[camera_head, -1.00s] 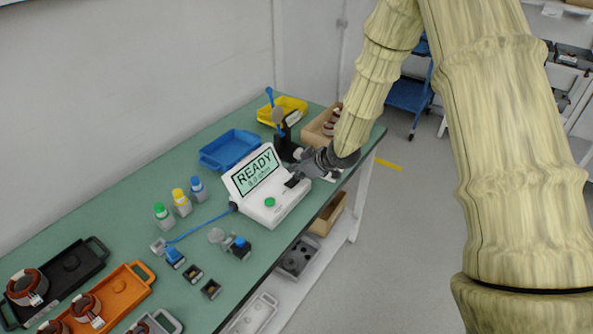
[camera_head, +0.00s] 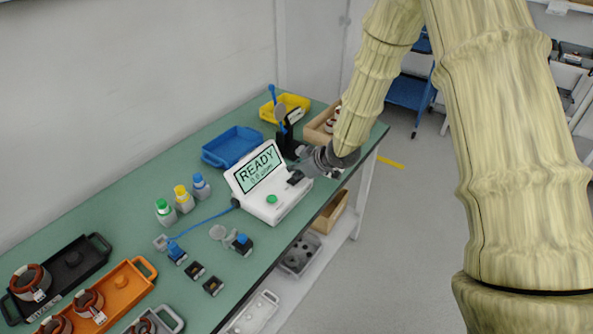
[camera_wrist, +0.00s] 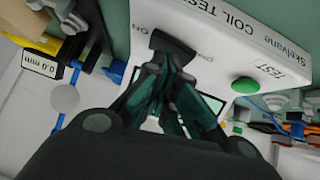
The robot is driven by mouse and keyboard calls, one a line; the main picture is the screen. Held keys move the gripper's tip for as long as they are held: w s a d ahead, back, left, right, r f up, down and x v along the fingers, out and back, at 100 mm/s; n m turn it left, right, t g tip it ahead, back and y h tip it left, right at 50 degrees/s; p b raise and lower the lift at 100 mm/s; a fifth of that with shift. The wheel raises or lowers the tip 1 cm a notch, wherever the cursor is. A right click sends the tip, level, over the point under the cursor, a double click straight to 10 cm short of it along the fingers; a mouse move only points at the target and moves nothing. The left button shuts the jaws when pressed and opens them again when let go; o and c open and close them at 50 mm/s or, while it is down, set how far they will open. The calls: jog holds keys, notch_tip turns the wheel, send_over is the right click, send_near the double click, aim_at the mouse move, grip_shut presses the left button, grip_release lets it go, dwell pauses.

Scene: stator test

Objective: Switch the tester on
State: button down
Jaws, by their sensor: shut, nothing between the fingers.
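The tester (camera_head: 285,204) is a white box with a sloped front on the green bench. Its lit screen (camera_head: 258,168) reads READY and a value that looks like 0.0 ohm. A green button (camera_head: 271,199) sits on its front panel and also shows in the wrist view (camera_wrist: 245,85) beside the word TEST. In the wrist view a dark rocker switch (camera_wrist: 172,42) sits on the panel near the word ON. My gripper (camera_head: 297,179) is shut and empty at the tester's right side. Its fingertips (camera_wrist: 158,68) are close to the switch; I cannot tell whether they touch it.
A blue tray (camera_head: 232,147), a yellow bin (camera_head: 290,103) and a wooden box (camera_head: 316,133) stand behind. Three capped bottles (camera_head: 183,200) stand left of the tester. Trays with coils (camera_head: 117,292) lie at the front left.

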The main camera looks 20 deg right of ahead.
jog(key=shift+w+d+r+p, duration=0.15)
jog(key=shift+r+p, duration=1.9)
jog(key=shift+r, duration=0.15)
jog(key=shift+d+b, duration=0.3)
jog(key=shift+b, duration=0.1)
jog(key=d+b+v, duration=0.1)
jog(key=v, duration=0.8)
jog(key=shift+w, duration=0.25)
jog(key=shift+d+r, duration=0.15)
jog(key=shift+s, duration=0.1)
